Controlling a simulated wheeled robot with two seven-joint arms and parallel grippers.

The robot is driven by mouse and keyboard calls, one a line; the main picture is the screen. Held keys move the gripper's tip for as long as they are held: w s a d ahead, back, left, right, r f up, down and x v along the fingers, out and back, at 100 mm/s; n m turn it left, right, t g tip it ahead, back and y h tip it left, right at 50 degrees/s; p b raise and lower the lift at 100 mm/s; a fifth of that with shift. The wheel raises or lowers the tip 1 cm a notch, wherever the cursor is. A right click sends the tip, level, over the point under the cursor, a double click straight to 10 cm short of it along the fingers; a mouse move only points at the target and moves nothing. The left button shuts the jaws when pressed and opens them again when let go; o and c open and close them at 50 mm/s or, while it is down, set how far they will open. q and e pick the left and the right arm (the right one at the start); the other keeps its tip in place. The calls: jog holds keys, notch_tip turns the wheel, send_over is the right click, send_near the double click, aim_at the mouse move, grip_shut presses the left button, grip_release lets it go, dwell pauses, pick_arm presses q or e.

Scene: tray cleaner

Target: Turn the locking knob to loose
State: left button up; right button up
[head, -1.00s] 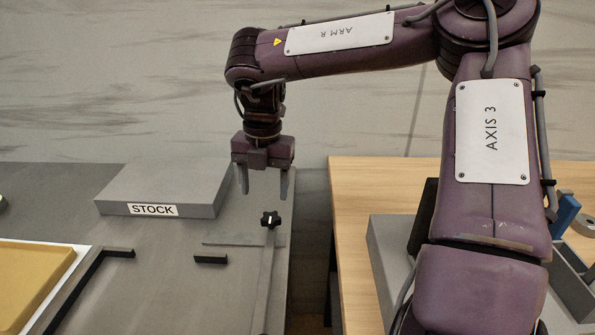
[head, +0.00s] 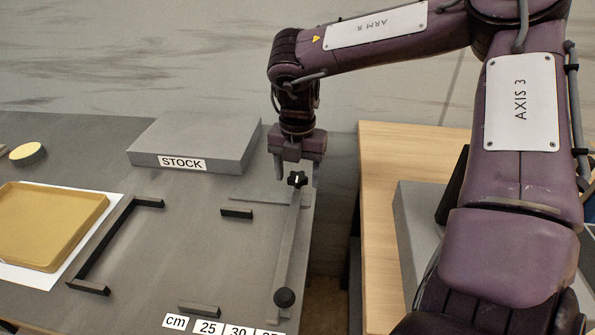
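A black star-shaped knob (head: 298,179) stands at the far end of a long grey bar (head: 291,240) near the right edge of the grey table. My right gripper (head: 298,183) points down at the knob. Its fingers are apart, one on each side of the knob in the picture. I cannot tell whether they touch it or stand slightly behind it. A round black knob (head: 285,297) sits at the bar's near end. My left gripper is not in view.
A grey STOCK block (head: 205,140) lies left of the gripper. A wooden table (head: 385,200) stands right, across a gap.

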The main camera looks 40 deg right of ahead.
jog(key=c, duration=1)
jog(key=shift+o, duration=0.2)
